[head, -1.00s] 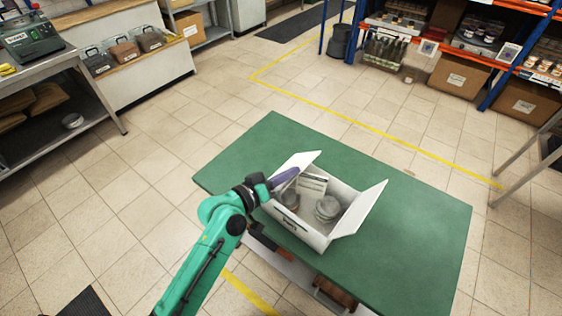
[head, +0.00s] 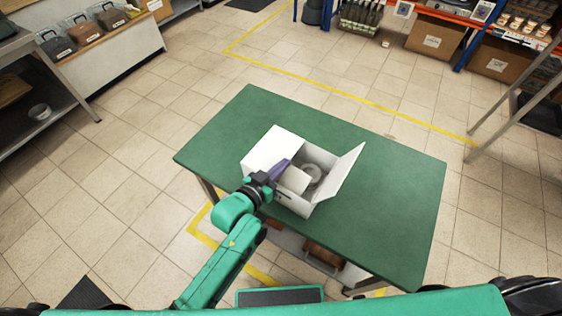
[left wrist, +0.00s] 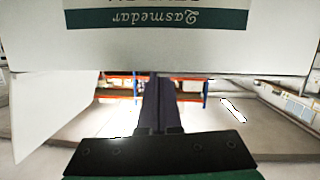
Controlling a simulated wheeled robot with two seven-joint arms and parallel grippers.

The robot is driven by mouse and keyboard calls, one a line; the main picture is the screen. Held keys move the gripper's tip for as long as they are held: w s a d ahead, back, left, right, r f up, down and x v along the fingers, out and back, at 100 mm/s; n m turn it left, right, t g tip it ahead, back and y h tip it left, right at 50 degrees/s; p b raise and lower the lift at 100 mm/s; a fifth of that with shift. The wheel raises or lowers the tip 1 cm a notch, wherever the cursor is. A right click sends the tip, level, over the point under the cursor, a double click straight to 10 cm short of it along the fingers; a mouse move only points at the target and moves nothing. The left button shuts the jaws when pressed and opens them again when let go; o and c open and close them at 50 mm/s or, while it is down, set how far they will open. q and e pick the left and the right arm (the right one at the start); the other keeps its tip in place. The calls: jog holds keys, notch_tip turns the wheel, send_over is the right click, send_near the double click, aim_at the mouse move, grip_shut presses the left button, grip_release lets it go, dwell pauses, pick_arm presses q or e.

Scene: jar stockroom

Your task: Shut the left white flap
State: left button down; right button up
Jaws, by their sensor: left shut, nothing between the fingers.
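A white open box (head: 283,196) with two flaps stands on the green table. Its left white flap (head: 268,146) is folded inward over the left part of the box; whether it lies fully flat I cannot tell. The right white flap (head: 339,178) stands up, leaning outward. My left gripper (head: 281,169) is shut and empty, its fingers at the inner edge of the left flap; contact is unclear. The shut fingers show in the left wrist view (left wrist: 159,104), below a white panel with a green label (left wrist: 158,20). My right gripper is out of view.
A grey round lid (head: 312,172) and a pale carton (head: 295,180) are inside the box. The green table (head: 385,215) is bare around the box. Shelves with cardboard boxes (head: 436,38) stand beyond the floor.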

pick_arm(q)
jog(key=shift+f, duration=0.15)
dwell(0.3)
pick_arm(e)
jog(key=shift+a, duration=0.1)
pick_arm(q)
jog(key=shift+r+p, duration=0.35)
notch_tip(320, 180, up, 5)
jog(key=p, duration=0.4)
jog(key=shift+w+f, duration=0.15)
jog(key=shift+f, duration=0.05)
jog(key=f+b+v, duration=0.1)
jog(key=b+v, duration=0.1)
jog(key=v, duration=0.8)
jog(key=shift+s, duration=0.25)
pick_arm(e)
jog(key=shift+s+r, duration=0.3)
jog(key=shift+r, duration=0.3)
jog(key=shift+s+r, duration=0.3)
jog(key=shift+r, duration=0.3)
pick_arm(q)
jog(key=shift+f, duration=0.2)
